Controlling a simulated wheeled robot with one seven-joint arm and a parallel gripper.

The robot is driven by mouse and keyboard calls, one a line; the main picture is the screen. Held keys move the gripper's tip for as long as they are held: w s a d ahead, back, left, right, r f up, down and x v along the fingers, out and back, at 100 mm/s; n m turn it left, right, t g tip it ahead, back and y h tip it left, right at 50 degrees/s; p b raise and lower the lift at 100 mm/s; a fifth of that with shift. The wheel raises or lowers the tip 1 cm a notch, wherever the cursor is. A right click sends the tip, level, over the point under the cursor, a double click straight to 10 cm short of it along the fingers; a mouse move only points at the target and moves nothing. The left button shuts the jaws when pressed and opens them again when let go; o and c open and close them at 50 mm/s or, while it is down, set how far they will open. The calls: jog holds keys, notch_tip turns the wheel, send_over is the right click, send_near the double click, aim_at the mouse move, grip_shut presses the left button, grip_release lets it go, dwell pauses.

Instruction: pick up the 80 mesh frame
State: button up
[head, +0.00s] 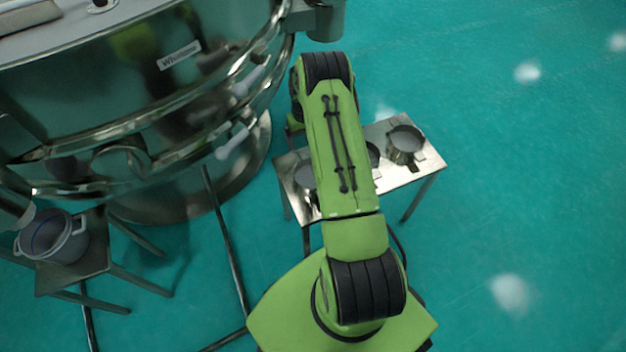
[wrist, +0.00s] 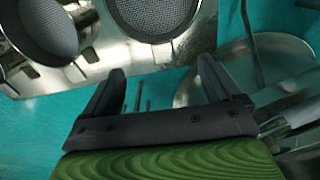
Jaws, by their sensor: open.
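Several round metal mesh frames stand on a small steel table (head: 431,160). In the head view one frame (head: 405,143) is clear at the right end; the others are partly hidden behind my arm. In the wrist view a mesh frame (wrist: 152,14) is at the top centre and another frame (wrist: 48,27) is at the upper left. I cannot read any mesh label, so I cannot tell which is the 80 mesh frame. My gripper (wrist: 160,82) is open and empty, with its fingers near the table edge and apart from both frames. The head view hides it behind my arm.
A large shiny round sieve machine (head: 130,100) fills the left of the head view. A grey bucket (head: 60,240) sits on a stand (head: 95,262) at lower left. Thin dark rails run along the floor. The green floor (head: 530,180) on the right is clear.

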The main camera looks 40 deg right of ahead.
aim_at(305, 157)
notch_tip(305, 157, down, 10)
jog(key=b, duration=0.3)
jog(key=shift+a+r, duration=0.1)
jog(key=shift+a, duration=0.05)
jog(key=shift+r, duration=0.1)
jog(key=shift+c, duration=0.8)
jog(key=c, duration=1.1)
